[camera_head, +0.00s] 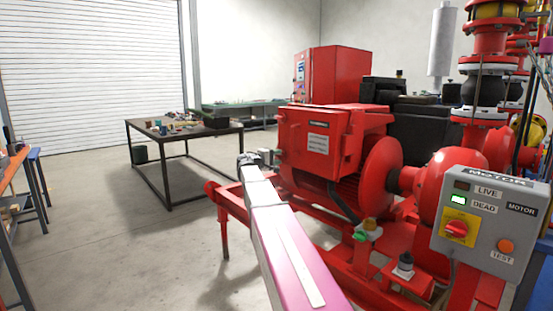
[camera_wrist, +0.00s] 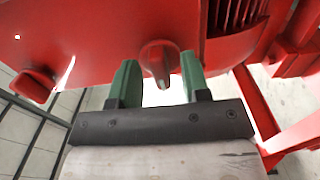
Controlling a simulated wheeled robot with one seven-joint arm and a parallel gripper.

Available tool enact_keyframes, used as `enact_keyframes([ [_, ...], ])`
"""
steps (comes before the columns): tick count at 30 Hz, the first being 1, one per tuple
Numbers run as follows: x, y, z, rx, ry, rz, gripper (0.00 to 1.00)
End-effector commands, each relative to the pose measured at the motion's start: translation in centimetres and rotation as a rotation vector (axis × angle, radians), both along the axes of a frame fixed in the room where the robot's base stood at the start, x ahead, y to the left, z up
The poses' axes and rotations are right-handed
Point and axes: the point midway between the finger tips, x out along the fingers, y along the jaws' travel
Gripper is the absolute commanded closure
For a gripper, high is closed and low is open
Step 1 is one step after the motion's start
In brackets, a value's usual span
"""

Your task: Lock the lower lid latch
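The red terminal box (camera_head: 352,140) with a label plate sits on top of the red motor. In the wrist view a red knob-like latch (camera_wrist: 160,58) stands out from a red surface, its narrow end pointing down in the picture. My gripper (camera_wrist: 159,82) is open, with one green finger on each side of this latch. I see gaps beside the latch; contact is not clear. A second red latch-like piece (camera_wrist: 35,86) shows at the left of the wrist view. In the head view my gripper (camera_head: 256,158) is at the box's left side, and my arm hides part of the motor.
A grey control panel (camera_head: 490,222) stands at the right front. The red skid frame (camera_head: 225,200) runs below my gripper. A dark table (camera_head: 180,140) with small items stands behind to the left. The floor between is clear.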

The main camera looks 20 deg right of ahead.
Motion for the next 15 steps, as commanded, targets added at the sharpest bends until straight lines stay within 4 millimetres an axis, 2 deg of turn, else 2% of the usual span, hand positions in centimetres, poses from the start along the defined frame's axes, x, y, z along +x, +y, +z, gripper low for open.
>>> enact_keyframes([
  [5, -0.1, 0.4, 0.0, -0.001, 0.001, 0.001, 0.57],
  [8, -0.6, 1.4, 0.0, -0.001, 0.001, 0.002, 0.57],
  [15, -2.2, 5.7, 0.0, 0.000, 0.001, 0.003, 0.57],
])
